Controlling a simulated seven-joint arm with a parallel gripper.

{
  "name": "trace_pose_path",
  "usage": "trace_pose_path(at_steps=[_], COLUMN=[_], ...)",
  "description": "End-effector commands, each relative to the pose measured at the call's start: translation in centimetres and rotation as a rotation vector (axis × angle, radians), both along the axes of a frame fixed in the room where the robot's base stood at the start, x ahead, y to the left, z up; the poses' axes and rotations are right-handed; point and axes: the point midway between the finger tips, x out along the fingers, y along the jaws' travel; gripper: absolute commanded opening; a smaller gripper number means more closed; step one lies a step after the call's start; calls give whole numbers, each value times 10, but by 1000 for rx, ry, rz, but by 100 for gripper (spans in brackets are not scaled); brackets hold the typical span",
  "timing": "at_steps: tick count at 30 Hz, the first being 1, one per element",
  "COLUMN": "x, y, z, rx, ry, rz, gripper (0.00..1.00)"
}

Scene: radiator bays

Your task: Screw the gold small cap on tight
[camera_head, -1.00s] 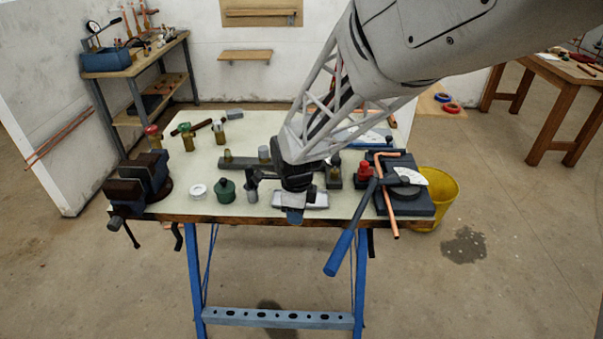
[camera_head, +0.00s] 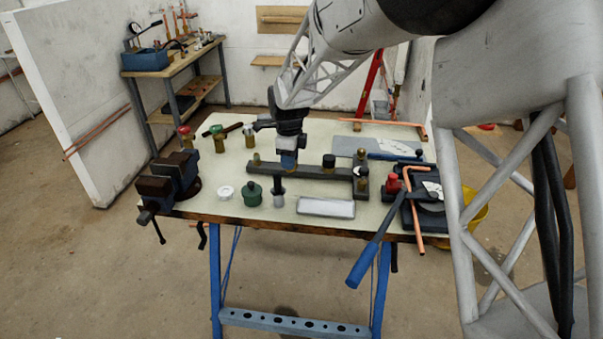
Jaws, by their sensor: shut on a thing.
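A dark bar fitting (camera_head: 310,173) lies across the middle of the bench, with a small brass-coloured stub (camera_head: 256,159) at its left end and a black cap (camera_head: 328,161) to the right. My gripper (camera_head: 289,168) points down over the bar, between that stub and the black cap. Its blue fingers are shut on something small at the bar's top. The fingers hide most of it; I take it to be the gold small cap, but its seating and thread cannot be seen. A dark end block (camera_head: 361,187) with brass-coloured tops stands at the bar's right end.
A vise (camera_head: 168,182) stands at the left edge. A white ring (camera_head: 226,192), a dark green bottle (camera_head: 253,193) and a grey tray (camera_head: 326,208) lie in front. A pipe bender (camera_head: 424,195) and a red cap (camera_head: 393,185) are right. Several valves (camera_head: 219,140) stand behind.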

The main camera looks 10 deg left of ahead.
Motion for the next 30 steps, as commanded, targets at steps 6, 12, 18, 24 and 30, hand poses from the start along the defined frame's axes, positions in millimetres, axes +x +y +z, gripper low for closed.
trace_pose_path(at_steps=[6, 12, 18, 24, 30], x=[35, 65, 93, 112, 120], y=[35, 69, 102, 127, 139], z=[6, 12, 16, 18, 20], rx=[0, 0, 0, 0, 0], ry=[0, 1, 0, 0, 0], rz=[-17, -36, -55, -70, -77], gripper=[10, 10, 10, 10, 10])
